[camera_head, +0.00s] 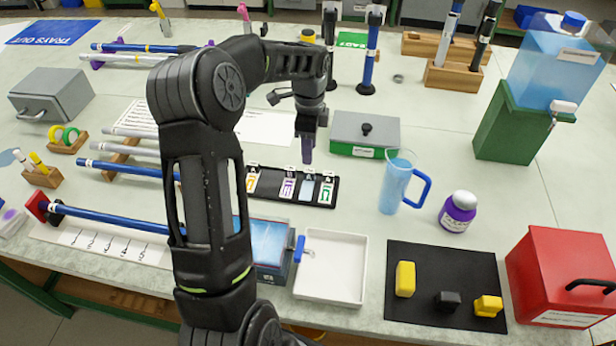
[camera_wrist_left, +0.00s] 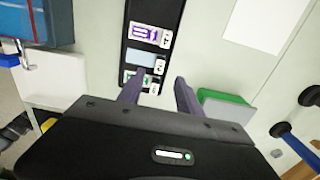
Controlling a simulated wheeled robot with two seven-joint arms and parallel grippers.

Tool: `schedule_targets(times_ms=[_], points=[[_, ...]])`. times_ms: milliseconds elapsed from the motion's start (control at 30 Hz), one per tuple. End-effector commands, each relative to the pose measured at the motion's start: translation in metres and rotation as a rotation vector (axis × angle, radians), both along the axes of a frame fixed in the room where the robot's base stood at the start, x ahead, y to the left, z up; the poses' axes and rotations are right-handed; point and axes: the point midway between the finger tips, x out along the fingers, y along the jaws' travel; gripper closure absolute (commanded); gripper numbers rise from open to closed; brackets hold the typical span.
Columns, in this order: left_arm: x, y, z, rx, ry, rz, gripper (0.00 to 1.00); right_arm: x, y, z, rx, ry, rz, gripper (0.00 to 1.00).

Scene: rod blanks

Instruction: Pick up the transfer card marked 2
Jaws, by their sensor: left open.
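Several transfer cards stand in a black card rack (camera_head: 272,196) at the middle of the table. In the head view they are a yellow card (camera_head: 252,180), a purple card (camera_head: 288,187), a light blue card (camera_head: 307,189) and a green card (camera_head: 326,191). Their white tabs are too small to read surely, so I cannot tell which is marked 2. In the left wrist view, the purple card (camera_wrist_left: 148,34), light blue card (camera_wrist_left: 141,58) and green card (camera_wrist_left: 134,77) show. My left gripper (camera_head: 307,152) points down above the rack's rear side; its fingers (camera_wrist_left: 160,93) are apart and empty.
A grey box with a green base (camera_head: 365,134) stands behind the rack, right of my gripper. A white tray (camera_head: 331,268) lies in front. Blue rods (camera_head: 125,168) lie left.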

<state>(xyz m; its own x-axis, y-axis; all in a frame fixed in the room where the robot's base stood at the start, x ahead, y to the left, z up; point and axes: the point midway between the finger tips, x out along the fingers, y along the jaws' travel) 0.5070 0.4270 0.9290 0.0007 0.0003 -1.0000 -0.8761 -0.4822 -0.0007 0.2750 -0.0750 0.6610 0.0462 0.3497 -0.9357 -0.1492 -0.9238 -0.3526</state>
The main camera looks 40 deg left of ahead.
Motion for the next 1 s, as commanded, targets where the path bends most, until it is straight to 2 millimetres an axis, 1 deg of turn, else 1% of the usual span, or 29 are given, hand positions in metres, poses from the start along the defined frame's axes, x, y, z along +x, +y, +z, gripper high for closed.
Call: schedule_targets(times_ms=[200, 467, 600, 667, 800, 900, 1000], points=[[-0.001, 0.000, -0.021, -0.001, 0.003, 0.000, 0.58, 0.000, 0.000, 0.004, -0.001, 0.001, 0.000, 0.64], [0.000, 0.000, -0.024, 0.000, 0.001, 0.001, 0.58, 0.000, 0.000, 0.004, -0.001, 0.001, 0.000, 0.64], [-0.001, 0.000, -0.028, -0.001, 0.003, 0.001, 0.58, 0.000, 0.000, 0.007, -0.001, 0.001, 0.000, 0.64], [-0.001, -0.001, -0.033, -0.001, 0.004, 0.001, 0.58, -0.001, 0.000, 0.010, -0.002, 0.003, 0.000, 0.64], [-0.001, -0.002, -0.053, -0.003, 0.005, 0.000, 0.58, -0.002, -0.001, 0.019, -0.004, 0.006, -0.001, 0.64], [0.000, -0.001, -0.068, -0.002, 0.004, 0.000, 0.58, -0.002, -0.001, 0.020, -0.005, 0.007, -0.002, 0.64], [0.000, -0.001, -0.075, -0.001, 0.002, 0.000, 0.58, -0.003, -0.001, 0.020, -0.006, 0.008, -0.002, 0.64]])
